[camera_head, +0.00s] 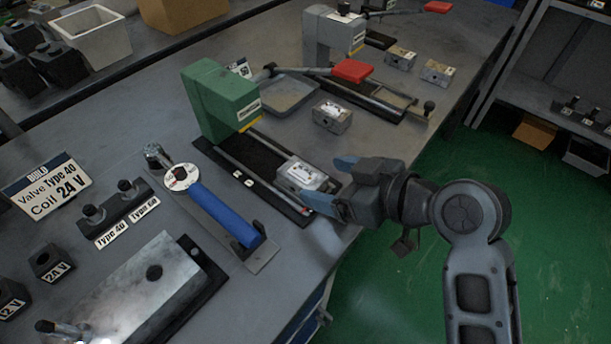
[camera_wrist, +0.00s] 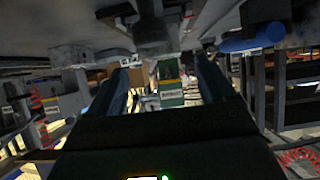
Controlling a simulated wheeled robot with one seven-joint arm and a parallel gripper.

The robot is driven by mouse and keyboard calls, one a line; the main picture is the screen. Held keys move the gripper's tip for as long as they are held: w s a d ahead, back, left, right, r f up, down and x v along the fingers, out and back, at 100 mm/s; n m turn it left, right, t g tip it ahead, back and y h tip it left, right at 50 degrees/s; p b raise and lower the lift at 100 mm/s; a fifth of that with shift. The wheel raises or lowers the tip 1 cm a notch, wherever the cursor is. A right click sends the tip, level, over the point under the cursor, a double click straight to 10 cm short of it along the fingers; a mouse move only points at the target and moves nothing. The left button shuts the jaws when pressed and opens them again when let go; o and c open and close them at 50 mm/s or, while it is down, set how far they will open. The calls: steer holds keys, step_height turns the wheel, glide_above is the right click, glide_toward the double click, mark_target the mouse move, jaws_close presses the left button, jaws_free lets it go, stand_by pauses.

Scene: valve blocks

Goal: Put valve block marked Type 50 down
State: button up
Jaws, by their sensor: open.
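A grey metal valve block (camera_head: 302,177) with a white label on top sits on the dark rail fixture (camera_head: 262,160) in front of the green press (camera_head: 220,98). The label is too small to read. My gripper (camera_head: 336,185) is open at the block's right end, with its blue fingers spread. I cannot tell whether a finger touches the block. In the wrist view my two fingers (camera_wrist: 162,88) stand apart, with the green press (camera_wrist: 171,92) beyond them. That view is dark, and I cannot make out the block in it.
Another labelled block (camera_head: 332,117) lies on the table behind, with more blocks (camera_head: 400,57) farther back. A blue-handled torque wrench (camera_head: 222,212) lies left of the rail. A second, grey press (camera_head: 333,38) with a red-handled lever (camera_head: 352,71) stands behind. Open green floor (camera_head: 420,280) is at right.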

mark_target(306, 175)
steer(key=shift+x, duration=2.65)
steer(key=shift+s+a+r, duration=0.1)
steer(key=c, duration=1.3)
steer(key=shift+c, duration=1)
steer(key=shift+r, duration=0.2)
